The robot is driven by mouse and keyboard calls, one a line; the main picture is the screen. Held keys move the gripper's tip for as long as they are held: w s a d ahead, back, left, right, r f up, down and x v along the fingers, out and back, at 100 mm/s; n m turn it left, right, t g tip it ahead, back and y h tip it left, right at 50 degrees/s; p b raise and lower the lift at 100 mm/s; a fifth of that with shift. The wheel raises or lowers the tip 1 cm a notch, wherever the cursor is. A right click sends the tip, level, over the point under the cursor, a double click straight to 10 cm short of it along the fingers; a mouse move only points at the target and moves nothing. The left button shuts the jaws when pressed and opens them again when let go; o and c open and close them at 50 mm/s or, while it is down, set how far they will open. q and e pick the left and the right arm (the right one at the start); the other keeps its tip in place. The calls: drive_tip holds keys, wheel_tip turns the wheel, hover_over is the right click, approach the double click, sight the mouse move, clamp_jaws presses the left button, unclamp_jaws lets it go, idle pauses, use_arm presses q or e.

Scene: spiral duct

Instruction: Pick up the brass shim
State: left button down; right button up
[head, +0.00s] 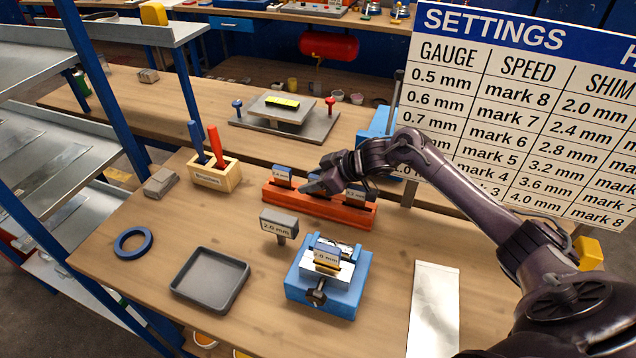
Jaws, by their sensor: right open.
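A thin brass-coloured strip (326,267) shows beneath a blue-topped label in the blue vise-like fixture (347,296); I cannot tell for sure that it is the brass shim. The label seems to read 2.0 mm. An orange-red rack (340,215) behind it holds several upright blue-topped labelled pieces, such as the left one (283,173). My right gripper (308,188) is open over the rack, close to its left and middle pieces. It and my forearm partly hide the rack's middle pieces. My left gripper is not in view.
A grey 2.0 mm sign (279,225) stands between rack and fixture. A grey tray (210,308), a blue ring (133,243), a wooden holder (215,175) with red and blue handles and a metal sheet (434,310) are around. A settings board (530,110) rises at right.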

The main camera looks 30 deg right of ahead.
clamp_jaws()
drive_tip(key=shift+r, duration=0.15)
wheel_tip(320, 180, up, 20)
drive_tip(key=b, duration=0.3)
idle(0.5)
